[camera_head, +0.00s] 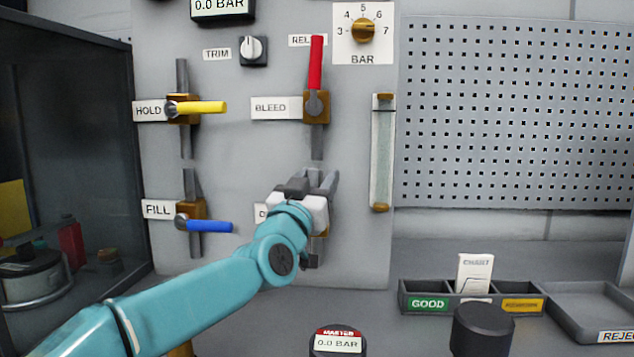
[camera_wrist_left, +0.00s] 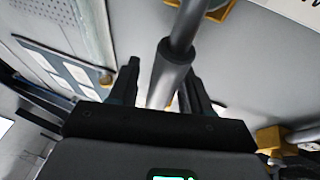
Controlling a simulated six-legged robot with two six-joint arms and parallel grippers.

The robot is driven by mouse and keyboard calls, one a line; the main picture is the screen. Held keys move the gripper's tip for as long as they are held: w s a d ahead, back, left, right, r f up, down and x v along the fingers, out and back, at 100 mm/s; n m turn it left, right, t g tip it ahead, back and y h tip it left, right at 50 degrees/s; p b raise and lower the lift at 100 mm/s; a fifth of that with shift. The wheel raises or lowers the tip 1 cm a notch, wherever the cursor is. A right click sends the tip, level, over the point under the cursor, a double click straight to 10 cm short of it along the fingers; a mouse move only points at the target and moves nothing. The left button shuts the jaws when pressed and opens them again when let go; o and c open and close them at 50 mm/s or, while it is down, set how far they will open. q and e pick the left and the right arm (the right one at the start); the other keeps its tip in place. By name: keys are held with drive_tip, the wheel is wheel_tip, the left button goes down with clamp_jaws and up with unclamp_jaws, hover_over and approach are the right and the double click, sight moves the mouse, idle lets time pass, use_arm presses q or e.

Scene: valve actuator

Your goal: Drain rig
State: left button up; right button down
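My left gripper (camera_head: 312,183) is at the lower right valve of the panel (camera_head: 255,150), over a label of which only a "D" shows. It hides most of that valve; a brown bit of its body (camera_head: 322,232) shows beside it. In the left wrist view the fingers (camera_wrist_left: 165,90) stand apart on either side of a grey pipe (camera_wrist_left: 172,70), with a gap on the left. The red BLEED handle (camera_head: 316,62) points up. The yellow HOLD handle (camera_head: 205,107) and blue FILL handle (camera_head: 208,227) point right. The MASTER gauge (camera_head: 338,343) reads 0.0 BAR. My right gripper is out of view.
A sight tube (camera_head: 382,150) is right of the valves. A BAR selector (camera_head: 363,30), TRIM knob (camera_head: 252,48) and 0.0 BAR display (camera_head: 221,8) are above. A GOOD-labelled tray (camera_head: 428,304), black cylinder (camera_head: 482,330) and REJECT tray (camera_head: 595,315) are lower right. A dark cabinet (camera_head: 75,150) stands left.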

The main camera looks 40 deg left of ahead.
use_arm(q)
drive_tip(key=shift+s+f, duration=0.1)
drive_tip(key=shift+s, duration=0.05)
drive_tip(key=v, duration=1.6)
drive_tip(key=shift+b, duration=0.45)
drive_tip(key=shift+d, duration=0.1)
